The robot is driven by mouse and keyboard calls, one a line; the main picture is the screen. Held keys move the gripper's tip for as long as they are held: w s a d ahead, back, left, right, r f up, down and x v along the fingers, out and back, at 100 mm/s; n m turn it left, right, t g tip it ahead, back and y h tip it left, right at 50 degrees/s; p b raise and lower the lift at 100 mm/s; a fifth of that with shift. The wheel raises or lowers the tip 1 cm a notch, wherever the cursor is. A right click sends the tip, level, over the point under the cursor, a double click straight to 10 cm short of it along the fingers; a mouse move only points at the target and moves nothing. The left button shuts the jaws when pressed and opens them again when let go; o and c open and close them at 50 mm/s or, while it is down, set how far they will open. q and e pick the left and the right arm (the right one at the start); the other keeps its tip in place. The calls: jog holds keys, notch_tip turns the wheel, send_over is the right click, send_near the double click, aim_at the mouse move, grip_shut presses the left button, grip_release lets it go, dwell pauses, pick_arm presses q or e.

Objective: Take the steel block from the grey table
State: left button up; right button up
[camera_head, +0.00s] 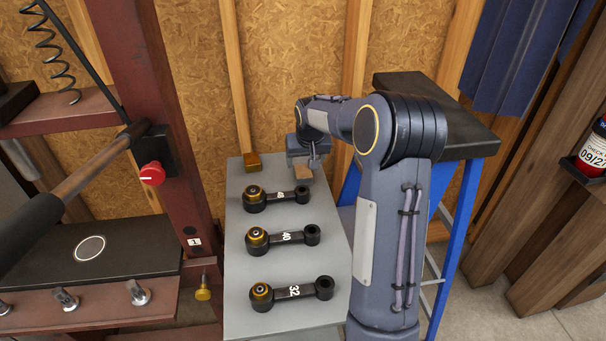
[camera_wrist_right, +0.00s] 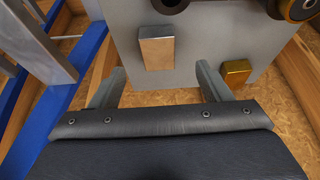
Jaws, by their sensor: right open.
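The steel block (camera_head: 302,174) is a small block near the far right corner of the grey table (camera_head: 235,225), partly hidden by my right gripper. In the right wrist view the block (camera_wrist_right: 157,50) has a bright grey top and a warm brownish face. My right gripper (camera_head: 311,160) is over that corner. Its two fingers (camera_wrist_right: 160,72) are spread and empty in the right wrist view. The block lies ahead of the gap between them, and neither finger visibly touches it. My left gripper is not in view.
A brass-coloured block (camera_head: 252,161) sits at the table's far left corner. Several black link arms with brass ends, such as the one marked 40 (camera_head: 284,238), lie nearer. A blue-legged stand (camera_head: 450,205) is to the right, a red press frame (camera_head: 175,120) to the left.

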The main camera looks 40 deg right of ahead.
aim_at(303, 171)
jog(key=x, duration=0.2)
jog(key=p+x, duration=0.1)
jog(key=x, duration=0.5)
jog(key=shift+w+d+p, duration=0.35)
grip_shut()
jog(key=shift+r, duration=0.1)
